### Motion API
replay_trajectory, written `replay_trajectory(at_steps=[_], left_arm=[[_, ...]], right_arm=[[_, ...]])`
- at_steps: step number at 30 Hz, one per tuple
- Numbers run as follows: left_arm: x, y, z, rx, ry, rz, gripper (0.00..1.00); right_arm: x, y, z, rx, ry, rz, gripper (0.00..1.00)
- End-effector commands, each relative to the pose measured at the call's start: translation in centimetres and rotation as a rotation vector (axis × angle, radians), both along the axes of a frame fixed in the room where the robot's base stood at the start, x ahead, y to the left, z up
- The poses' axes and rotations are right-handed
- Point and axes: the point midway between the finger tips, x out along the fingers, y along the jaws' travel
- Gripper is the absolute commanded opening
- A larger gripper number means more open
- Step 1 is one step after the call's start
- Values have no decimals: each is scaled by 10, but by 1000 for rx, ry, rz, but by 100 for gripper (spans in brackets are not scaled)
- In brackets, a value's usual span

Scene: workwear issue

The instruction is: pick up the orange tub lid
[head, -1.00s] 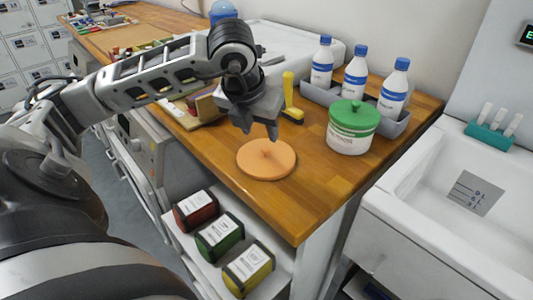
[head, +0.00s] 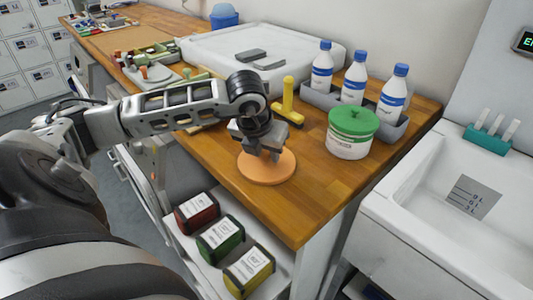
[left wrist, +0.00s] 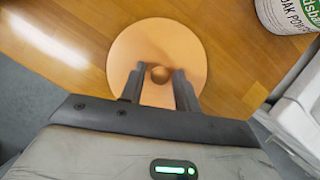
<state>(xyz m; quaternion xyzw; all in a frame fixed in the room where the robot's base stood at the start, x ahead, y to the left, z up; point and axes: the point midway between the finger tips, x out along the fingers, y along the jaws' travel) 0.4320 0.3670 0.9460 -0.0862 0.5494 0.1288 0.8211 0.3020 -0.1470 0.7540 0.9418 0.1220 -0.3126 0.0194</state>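The orange tub lid (head: 268,176) lies flat on the wooden worktop, a round disc with a small round knob (left wrist: 160,73) at its middle. My left gripper (head: 263,156) is right over the lid, pointing down. In the left wrist view the two fingers of my left gripper (left wrist: 158,84) are apart, one to each side of the knob, with gaps between them and it. The lid (left wrist: 185,42) also shows there beyond the fingers. Whether the fingertips touch the lid's top cannot be told. My right gripper is not in view.
A white tub with a green lid (head: 352,122) stands to the right. Behind it a grey tray (head: 314,95) holds three white bottles. A yellow-handled tool (head: 288,95) stands behind the orange lid. The worktop's front edge is close; a white sink (head: 440,215) is at the right.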

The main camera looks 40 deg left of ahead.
Motion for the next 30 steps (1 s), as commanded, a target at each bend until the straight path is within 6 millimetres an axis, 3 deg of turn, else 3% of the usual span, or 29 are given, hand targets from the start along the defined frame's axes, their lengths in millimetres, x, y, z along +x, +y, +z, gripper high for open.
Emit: replay_trajectory(at_steps=[1, 3, 19, 23, 30], left_arm=[[0, 0, 0, 0, 0, 0, 17], [0, 0, 0, 0, 0, 0, 0], [1, 0, 9, 0, -3, 1, 0], [2, 0, 28, 0, -9, 1, 0], [-18, -42, 87, -3, -12, -8, 0]], right_arm=[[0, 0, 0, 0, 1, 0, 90], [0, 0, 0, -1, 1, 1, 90], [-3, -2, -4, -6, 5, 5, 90], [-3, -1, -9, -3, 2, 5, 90], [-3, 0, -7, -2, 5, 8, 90]])
